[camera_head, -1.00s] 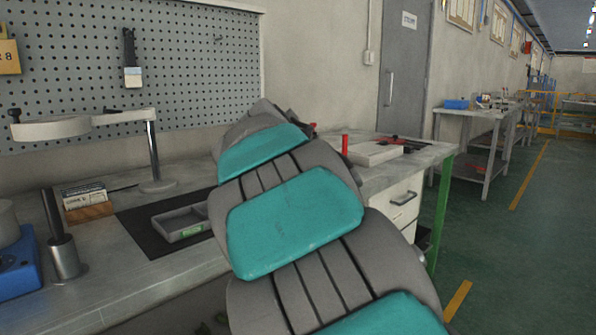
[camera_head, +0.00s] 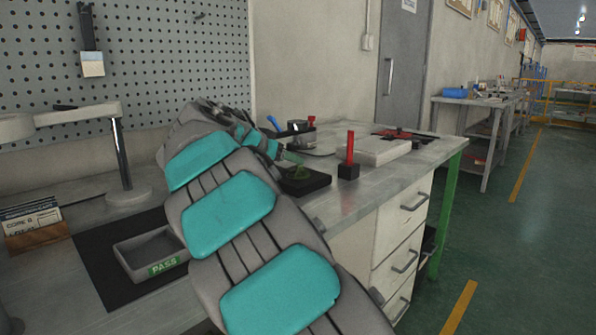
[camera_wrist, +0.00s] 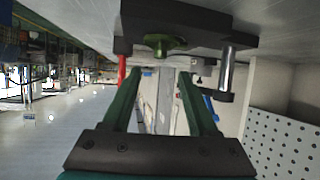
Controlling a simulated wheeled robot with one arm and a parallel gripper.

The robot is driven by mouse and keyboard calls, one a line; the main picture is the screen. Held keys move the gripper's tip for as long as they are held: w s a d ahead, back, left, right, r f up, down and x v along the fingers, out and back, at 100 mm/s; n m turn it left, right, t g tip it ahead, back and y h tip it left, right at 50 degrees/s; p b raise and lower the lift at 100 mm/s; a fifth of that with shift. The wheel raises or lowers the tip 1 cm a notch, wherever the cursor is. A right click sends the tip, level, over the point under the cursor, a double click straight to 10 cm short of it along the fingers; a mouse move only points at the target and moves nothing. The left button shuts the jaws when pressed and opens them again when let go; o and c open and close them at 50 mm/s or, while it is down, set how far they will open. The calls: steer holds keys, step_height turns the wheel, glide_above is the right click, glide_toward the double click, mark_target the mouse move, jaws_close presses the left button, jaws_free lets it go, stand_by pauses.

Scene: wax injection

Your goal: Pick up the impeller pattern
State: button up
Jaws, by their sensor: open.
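The impeller pattern, a small green part, sits on a dark block or fixture (camera_head: 312,184) on the bench. It shows in the head view (camera_head: 299,174) and, upside down, near the top of the wrist view (camera_wrist: 166,44). My gripper (camera_wrist: 158,76) is open, with its two green fingers spread and nothing between them. In the head view a green fingertip of my gripper (camera_head: 292,157) shows just above and behind the pattern, apart or touching I cannot tell. My arm hides most of the hand.
A red-handled tool on a black block (camera_head: 348,170) stands right of the fixture, with a pale slab (camera_head: 373,151) beyond. A grey PASS tray (camera_head: 150,255) lies on a dark mat at the left. A metal post (camera_wrist: 228,68) stands by the fixture in the wrist view.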

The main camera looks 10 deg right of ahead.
mark_target(298, 166)
steer(key=x, duration=0.2)
steer(key=p+x, duration=0.1)
steer(key=x, duration=0.2)
steer(key=shift+d+f, duration=0.1)
steer(key=shift+f, duration=0.35)
steer(key=shift+c, duration=0.3)
jaws_close()
